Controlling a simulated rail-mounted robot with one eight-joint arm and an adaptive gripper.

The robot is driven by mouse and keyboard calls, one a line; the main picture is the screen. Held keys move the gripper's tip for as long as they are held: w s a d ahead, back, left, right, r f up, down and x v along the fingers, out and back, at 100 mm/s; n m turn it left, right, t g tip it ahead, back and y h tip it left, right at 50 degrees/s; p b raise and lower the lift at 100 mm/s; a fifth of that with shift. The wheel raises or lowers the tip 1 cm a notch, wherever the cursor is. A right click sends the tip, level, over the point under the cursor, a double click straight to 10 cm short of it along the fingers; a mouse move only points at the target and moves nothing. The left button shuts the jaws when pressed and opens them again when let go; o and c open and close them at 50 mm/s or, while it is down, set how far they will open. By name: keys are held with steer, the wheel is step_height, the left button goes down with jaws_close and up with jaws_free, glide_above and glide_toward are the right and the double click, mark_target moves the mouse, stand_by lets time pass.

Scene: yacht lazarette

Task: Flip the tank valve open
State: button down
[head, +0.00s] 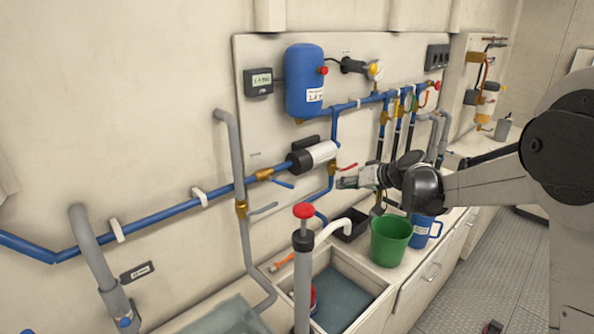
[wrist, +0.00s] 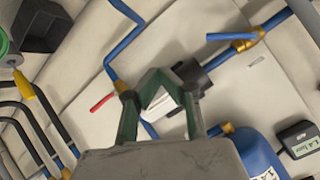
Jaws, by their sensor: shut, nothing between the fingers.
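Several valves are on the wall piping, and I cannot tell from the small labels which one is the tank valve. A red-handled valve (head: 347,168) sits on the blue pipe just right of the white-and-black pump; its red lever (wrist: 102,103) shows left of my fingers in the wrist view. A blue-handled brass valve (head: 266,174) is left of the pump, and it also shows in the wrist view (wrist: 245,42). A grey-handled brass valve (head: 242,208) is on the grey pipe. My gripper (head: 342,183) is shut and empty, in front of the piping near the red lever.
The pump (head: 320,153) is partly hidden behind my fingers in the wrist view. A blue tank (head: 303,70) is above. Open space lies over the sink (head: 385,288).

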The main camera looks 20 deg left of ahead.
mark_target(289, 186)
steer(key=s+a+r+n+g+y+p, duration=0.1)
steer(key=s+r+g+p, duration=0.1)
steer(key=s+r, duration=0.3)
steer(key=shift+s+a+r+n+g+y, duration=0.2)
steer(key=shift+s+r+n+g+y, duration=0.15)
steer(key=shift+r+g, duration=0.25)
steer(key=p+x, duration=0.3)
steer(key=x, duration=1.1)
steer(key=shift+a, duration=0.1)
